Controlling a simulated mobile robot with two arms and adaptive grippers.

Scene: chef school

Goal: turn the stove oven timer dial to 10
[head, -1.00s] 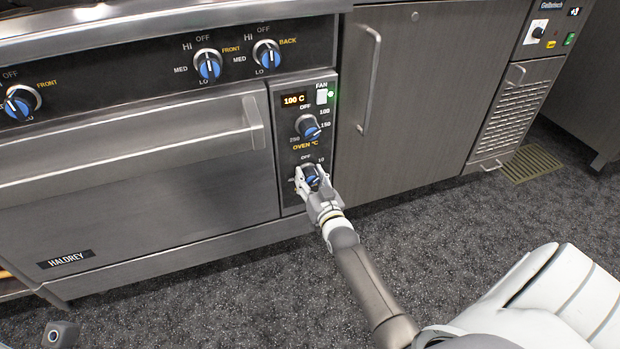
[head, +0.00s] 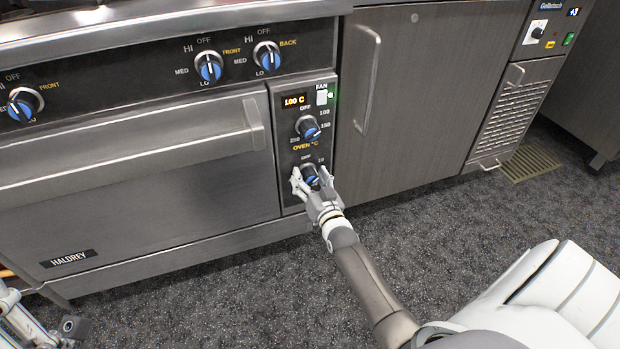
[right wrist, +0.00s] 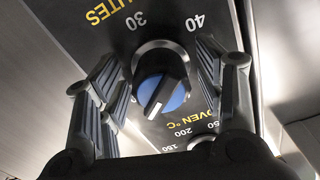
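The oven timer dial (head: 311,176) is the lowest knob on the narrow control panel (head: 290,192), below the "OVEN °C" lettering. My right gripper (head: 309,181) is at this dial, with its fingers on either side. In the right wrist view, the blue-faced dial (right wrist: 160,82) sits between the open fingers, with small gaps showing on both sides. That view is upside down; the white pointer line points toward the picture's bottom, slightly left. The 30 and 40 marks show there. My left gripper is only partly in view at the lower left edge, its fingers unclear.
The temperature dial (head: 308,128) is just above, under the display (head: 294,101) reading 100 C. The oven door handle (head: 255,122) is to the left. A cabinet handle (head: 371,80) stands to the right. The floor in front is clear.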

